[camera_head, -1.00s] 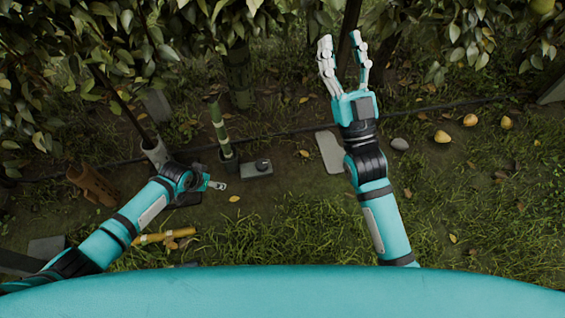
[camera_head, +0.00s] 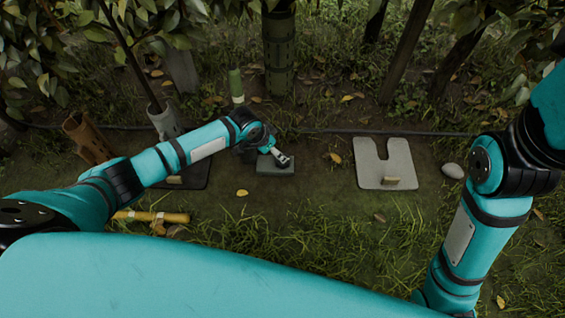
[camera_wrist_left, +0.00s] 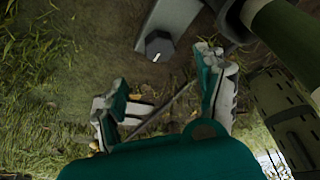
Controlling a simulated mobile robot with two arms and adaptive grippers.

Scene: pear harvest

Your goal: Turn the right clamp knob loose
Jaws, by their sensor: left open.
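A dark, faceted clamp knob (camera_wrist_left: 158,47) with a small white mark sits on a grey base block (camera_wrist_left: 172,22) in the left wrist view. The block also shows in the head view (camera_head: 276,169), where my left gripper (camera_head: 281,157) is over it and hides the knob. In the left wrist view my left gripper (camera_wrist_left: 165,97) has its fingers spread and empty, with the knob just beyond and between the fingertips, apart from them. A green stake (camera_wrist_left: 284,38) stands beside the block in a dark holder (camera_wrist_left: 230,15). My right gripper is out of the picture.
A green mesh tree guard (camera_head: 280,52) stands behind the block. A grey notched plate (camera_head: 386,182) and a stone (camera_head: 453,170) lie to the right. A brown guard (camera_head: 88,138) and a yellow stick (camera_head: 150,216) are at left.

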